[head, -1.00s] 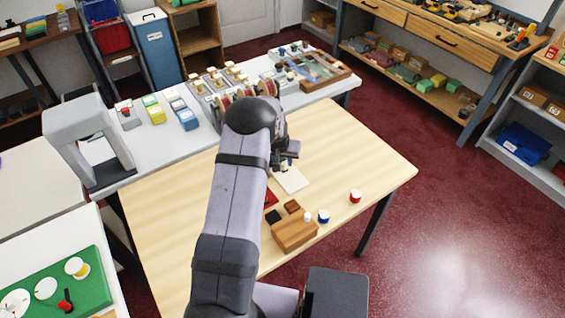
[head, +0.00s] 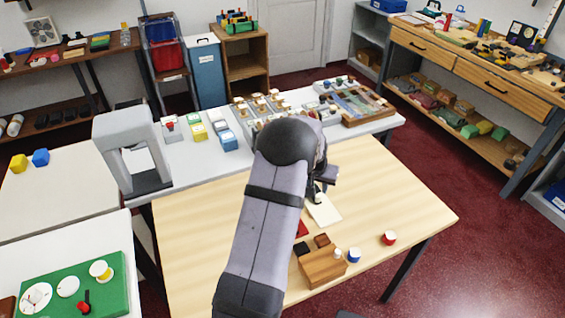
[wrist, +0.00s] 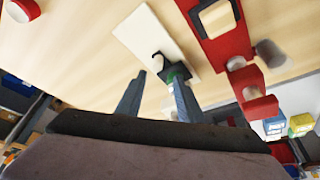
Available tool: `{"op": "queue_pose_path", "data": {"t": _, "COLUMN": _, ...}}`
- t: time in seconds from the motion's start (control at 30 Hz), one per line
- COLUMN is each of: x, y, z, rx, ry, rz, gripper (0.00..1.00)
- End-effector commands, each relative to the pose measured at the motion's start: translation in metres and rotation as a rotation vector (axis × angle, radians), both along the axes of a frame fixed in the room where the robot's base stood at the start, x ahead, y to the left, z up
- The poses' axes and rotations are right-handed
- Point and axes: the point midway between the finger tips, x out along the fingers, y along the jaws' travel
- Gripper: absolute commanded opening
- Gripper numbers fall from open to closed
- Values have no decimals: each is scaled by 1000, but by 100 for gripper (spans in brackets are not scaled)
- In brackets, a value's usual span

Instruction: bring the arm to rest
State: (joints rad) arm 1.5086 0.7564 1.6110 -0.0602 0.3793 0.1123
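My gripper (wrist: 158,80) shows in the wrist view with its two fingers apart and nothing clearly held between them. Beyond the fingertips, a cream card (wrist: 150,35) lies on the light wood table. A small dark and green item with a pale knob (wrist: 160,62) shows at the card's end, close to the right fingertip; I cannot tell whether they touch. In the head view my arm reaches over the wood table (head: 400,200), and the gripper end (head: 322,185) is above or beside the cream card (head: 325,210), its fingers mostly hidden.
A red holder (wrist: 228,45) lies beside the card. A wooden block (head: 318,272), a blue spool (head: 354,256) and a red spool (head: 389,238) are at the front. A grey arch (head: 128,130) and several small items crowd the white counter behind. The table's right side is clear.

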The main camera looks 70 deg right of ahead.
Motion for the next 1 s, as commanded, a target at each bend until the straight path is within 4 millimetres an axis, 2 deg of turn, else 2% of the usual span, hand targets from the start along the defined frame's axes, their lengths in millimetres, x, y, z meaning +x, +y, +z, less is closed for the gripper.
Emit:
{"op": "queue_pose_path", "data": {"t": 0.13, "x": 4, "y": 2, "z": 2, "rx": 2, "ry": 1, "rz": 11, "gripper": 34}}
{"op": "queue_pose_path", "data": {"t": 0.23, "x": 18, "y": 10, "z": 8, "rx": 12, "ry": 11, "rz": 64, "gripper": 34}}
{"op": "queue_pose_path", "data": {"t": 0.37, "x": 54, "y": 34, "z": 22, "rx": 39, "ry": 35, "rz": 195, "gripper": 34}}
{"op": "queue_pose_path", "data": {"t": 0.47, "x": 92, "y": 62, "z": 36, "rx": 64, "ry": 56, "rz": 325, "gripper": 34}}
{"op": "queue_pose_path", "data": {"t": 0.57, "x": 135, "y": 97, "z": 52, "rx": 88, "ry": 69, "rz": 450, "gripper": 34}}
{"op": "queue_pose_path", "data": {"t": 0.67, "x": 180, "y": 143, "z": 70, "rx": 113, "ry": 76, "rz": 568, "gripper": 34}}
{"op": "queue_pose_path", "data": {"t": 0.7, "x": 197, "y": 164, "z": 77, "rx": 125, "ry": 80, "rz": 617, "gripper": 34}}
{"op": "queue_pose_path", "data": {"t": 0.77, "x": 219, "y": 198, "z": 88, "rx": 143, "ry": 88, "rz": 690, "gripper": 34}}
{"op": "queue_pose_path", "data": {"t": 0.8, "x": 231, "y": 221, "z": 95, "rx": 155, "ry": 95, "rz": 740, "gripper": 34}}
{"op": "queue_pose_path", "data": {"t": 0.87, "x": 247, "y": 258, "z": 106, "rx": 171, "ry": 104, "rz": 817, "gripper": 34}}
{"op": "queue_pose_path", "data": {"t": 0.9, "x": 256, "y": 284, "z": 113, "rx": 183, "ry": 113, "rz": 870, "gripper": 34}}
{"op": "queue_pose_path", "data": {"t": 0.97, "x": 264, "y": 322, "z": 123, "rx": 201, "ry": 128, "rz": 948, "gripper": 34}}
{"op": "queue_pose_path", "data": {"t": 1.0, "x": 267, "y": 347, "z": 129, "rx": 211, "ry": 139, "rz": 1001, "gripper": 34}}
